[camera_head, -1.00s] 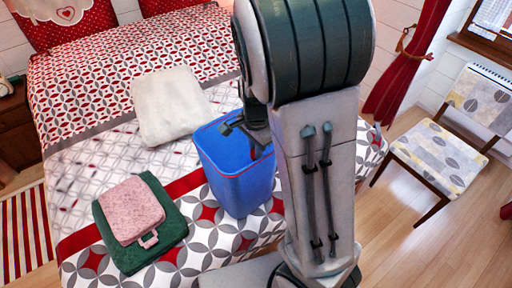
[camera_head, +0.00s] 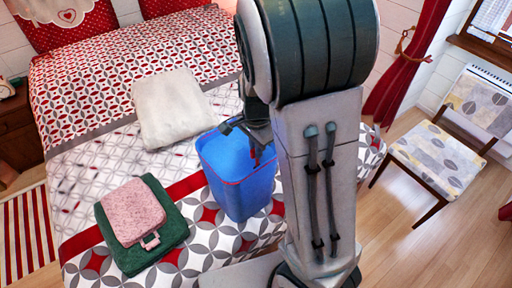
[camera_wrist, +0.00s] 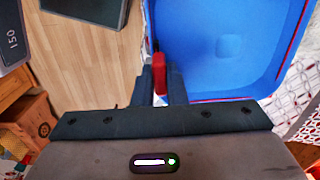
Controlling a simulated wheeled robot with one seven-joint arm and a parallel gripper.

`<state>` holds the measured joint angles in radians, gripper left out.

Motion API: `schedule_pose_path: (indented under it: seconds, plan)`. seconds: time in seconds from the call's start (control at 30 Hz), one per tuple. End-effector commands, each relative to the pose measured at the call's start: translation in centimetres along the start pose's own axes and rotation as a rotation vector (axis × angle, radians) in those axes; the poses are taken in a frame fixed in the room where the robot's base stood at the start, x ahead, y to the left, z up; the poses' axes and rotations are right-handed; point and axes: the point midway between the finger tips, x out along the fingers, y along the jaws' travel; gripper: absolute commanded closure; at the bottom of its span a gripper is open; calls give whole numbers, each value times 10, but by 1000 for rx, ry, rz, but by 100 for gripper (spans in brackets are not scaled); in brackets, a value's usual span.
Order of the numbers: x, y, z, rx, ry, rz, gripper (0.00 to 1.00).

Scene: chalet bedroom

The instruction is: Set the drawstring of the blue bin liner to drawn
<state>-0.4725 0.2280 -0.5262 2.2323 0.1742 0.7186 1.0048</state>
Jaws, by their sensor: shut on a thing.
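The blue bin liner (camera_head: 236,195) is an open, box-like blue bag with a red line around its rim, standing on the bed in the head view. In the wrist view its inside (camera_wrist: 225,50) and blue wall fill the upper right. My gripper (camera_wrist: 161,82) is at the rim's near-left side. Its two dark fingers are shut on the red drawstring tab (camera_wrist: 160,68), just outside the blue wall. In the head view my arm covers the liner's right side, and the fingertips cannot be made out clearly.
A patterned bed (camera_head: 85,150) lies under the liner. A white cushion (camera_head: 170,105) is behind it. A green folded cloth (camera_head: 155,250) with a pink one (camera_head: 130,208) on top lies at the left. A chair (camera_head: 440,155) stands right on the wooden floor.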

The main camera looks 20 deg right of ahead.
Motion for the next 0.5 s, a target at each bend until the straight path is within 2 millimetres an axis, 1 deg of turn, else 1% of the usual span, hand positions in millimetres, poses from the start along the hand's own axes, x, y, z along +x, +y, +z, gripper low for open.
schedule_pose_path:
  seconds: [0.03,0.1,0.2,0.47,0.5]
  plan:
    - [-14,0,0,1,0,-1,100]
    - [-20,0,0,1,0,-1,100]
    - [-23,0,0,-1,1,0,100]
    - [-21,0,0,-1,1,0,100]
    - [-21,0,0,-1,1,0,86]
